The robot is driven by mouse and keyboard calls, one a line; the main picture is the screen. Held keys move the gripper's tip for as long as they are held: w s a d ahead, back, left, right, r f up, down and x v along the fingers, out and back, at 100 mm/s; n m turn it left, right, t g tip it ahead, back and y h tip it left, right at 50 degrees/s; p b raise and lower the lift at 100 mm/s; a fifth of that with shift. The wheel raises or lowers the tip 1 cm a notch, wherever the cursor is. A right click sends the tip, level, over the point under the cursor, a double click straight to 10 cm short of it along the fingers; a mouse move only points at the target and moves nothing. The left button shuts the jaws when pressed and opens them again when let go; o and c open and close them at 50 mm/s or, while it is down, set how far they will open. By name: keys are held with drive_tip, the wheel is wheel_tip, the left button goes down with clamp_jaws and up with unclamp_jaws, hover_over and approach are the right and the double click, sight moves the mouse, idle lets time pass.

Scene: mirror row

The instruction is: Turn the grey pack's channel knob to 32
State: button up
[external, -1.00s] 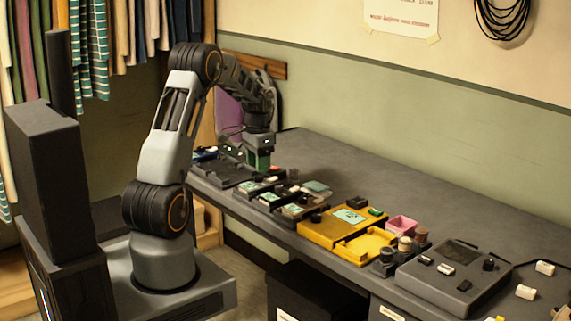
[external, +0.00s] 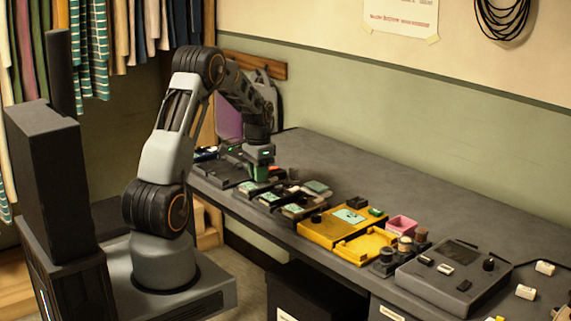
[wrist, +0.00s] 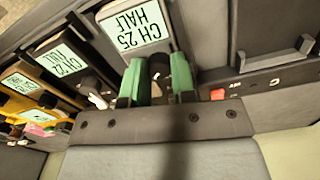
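Another pack with a display (wrist: 63,60), reading about CH 22, lies close on the left in the wrist view, with further packs beyond. A yellow pack (external: 318,226) and a large grey console (external: 433,282) stand along the bench (external: 400,192). The bench's back is clear.

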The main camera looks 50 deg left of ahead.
clamp_jaws()
drive_tip(key=shift+m, duration=0.3)
drive_tip(key=m, duration=0.3)
drive_tip(key=shift+m, duration=2.4)
drive_tip(key=o, duration=0.6)
unclamp_jaws()
drive_tip(key=shift+c, duration=0.2)
